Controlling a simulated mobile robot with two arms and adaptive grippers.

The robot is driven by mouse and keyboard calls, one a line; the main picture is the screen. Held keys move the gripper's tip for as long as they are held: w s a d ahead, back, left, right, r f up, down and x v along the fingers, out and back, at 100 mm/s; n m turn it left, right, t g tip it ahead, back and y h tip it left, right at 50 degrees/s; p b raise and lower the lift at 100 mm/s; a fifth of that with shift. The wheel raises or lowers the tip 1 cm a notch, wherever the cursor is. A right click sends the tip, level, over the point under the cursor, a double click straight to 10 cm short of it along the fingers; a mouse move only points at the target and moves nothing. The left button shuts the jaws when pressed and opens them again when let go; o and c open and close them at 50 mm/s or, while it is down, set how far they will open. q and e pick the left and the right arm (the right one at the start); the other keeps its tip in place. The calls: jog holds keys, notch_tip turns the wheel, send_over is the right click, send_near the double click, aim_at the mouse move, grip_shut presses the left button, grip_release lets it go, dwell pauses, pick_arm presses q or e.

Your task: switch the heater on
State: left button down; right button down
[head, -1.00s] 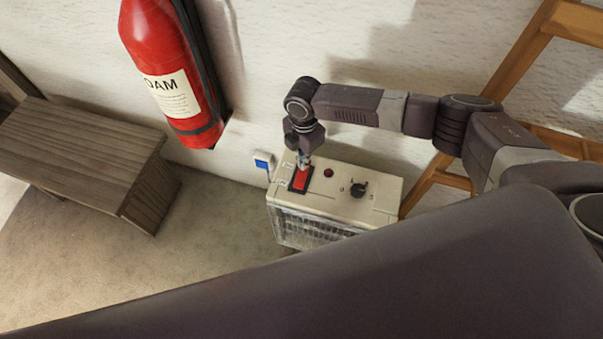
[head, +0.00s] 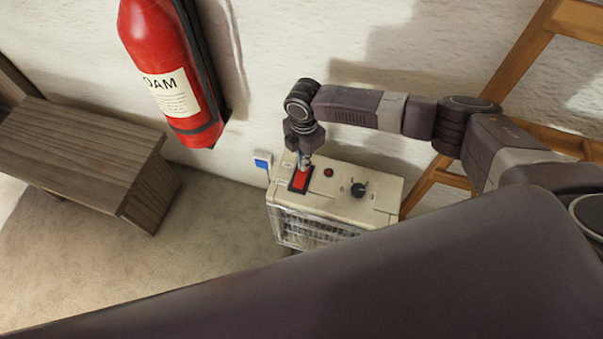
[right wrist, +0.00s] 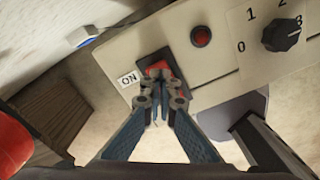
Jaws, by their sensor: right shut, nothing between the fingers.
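The heater (head: 335,215) is a cream box with a wire grille on its front, standing on the floor by the wall. Its top carries a red rocker switch (head: 299,180) in a dark frame, a round red lamp (head: 328,173) and a black dial (head: 358,189). In the right wrist view an ON label (right wrist: 128,79) lies beside the switch (right wrist: 157,67). My right gripper (head: 305,164) points down, shut and empty, with its tips at the switch; whether they touch it I cannot tell. The fingertips (right wrist: 162,80) hide part of the switch. My left gripper is out of view.
A red fire extinguisher (head: 172,75) hangs on the wall, left of the heater. A blue-and-white wall fitting (head: 262,160) is close behind the heater. A wooden bench (head: 75,155) stands at the left and a wooden ladder (head: 540,60) leans at the right.

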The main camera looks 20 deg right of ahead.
jog(key=shift+f+b, duration=0.4)
jog(key=shift+f, duration=0.4)
jog(key=shift+r, duration=0.1)
notch_tip(320, 180, up, 7)
jog(key=p, duration=0.7)
dwell(0.5)
